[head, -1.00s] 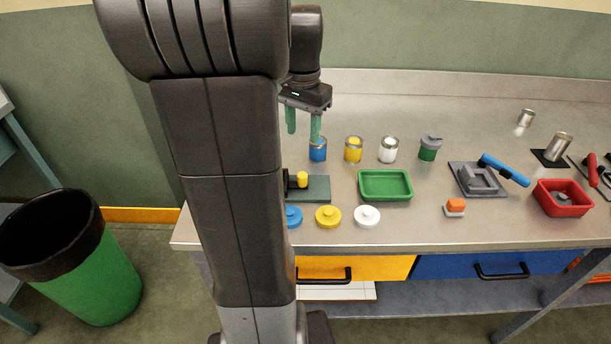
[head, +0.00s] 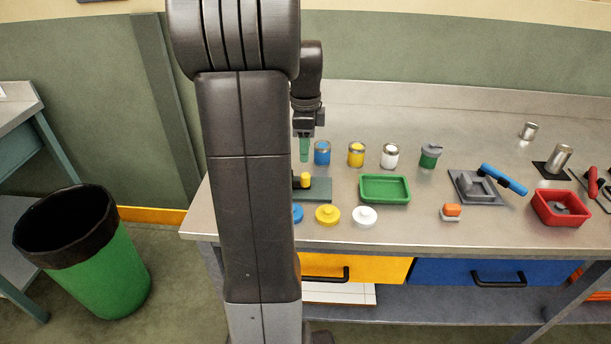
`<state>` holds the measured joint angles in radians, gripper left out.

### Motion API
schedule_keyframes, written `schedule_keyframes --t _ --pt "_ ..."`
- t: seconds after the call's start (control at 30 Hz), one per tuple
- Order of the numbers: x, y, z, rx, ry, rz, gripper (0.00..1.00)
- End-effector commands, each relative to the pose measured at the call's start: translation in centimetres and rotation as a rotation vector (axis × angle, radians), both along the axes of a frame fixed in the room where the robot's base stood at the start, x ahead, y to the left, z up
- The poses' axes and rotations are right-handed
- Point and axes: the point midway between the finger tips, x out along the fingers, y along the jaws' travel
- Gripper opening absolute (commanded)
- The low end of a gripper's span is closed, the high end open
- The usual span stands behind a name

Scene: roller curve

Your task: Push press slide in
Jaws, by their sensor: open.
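The press (head: 317,189) is a dark green base plate on the bench with a dark part and a yellow knob (head: 305,180) at its left. Its left end, including most of the dark part, is hidden behind my arm, so I cannot tell how far in the slide stands.
A yellow can (head: 356,154), a white can (head: 390,155) and a green-grey cup (head: 430,155) stand in a row to the right. A green tray (head: 385,201) lies right of the press. Blue, yellow (head: 327,215) and white (head: 364,216) lids lie in front.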

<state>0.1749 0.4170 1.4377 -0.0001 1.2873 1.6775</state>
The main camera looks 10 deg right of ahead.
Motion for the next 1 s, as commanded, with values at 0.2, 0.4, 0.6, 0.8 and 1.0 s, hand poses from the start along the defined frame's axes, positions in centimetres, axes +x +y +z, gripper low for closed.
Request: schedule_keyframes --t 0.2,0.4,0.6,0.8,1.0 --pt "-0.1 0.0 -4.9 0.001 0.005 0.001 0.44" --pt "-0.1 0.0 -8.1 0.001 0.003 0.001 0.44" --pt "0.0 0.0 -9.5 0.0 0.0 0.001 0.44" --pt "0.0 0.0 -9.7 0.0 -0.001 0.002 0.44" --pt "0.0 0.0 -9.6 0.0 -0.001 0.002 0.23"
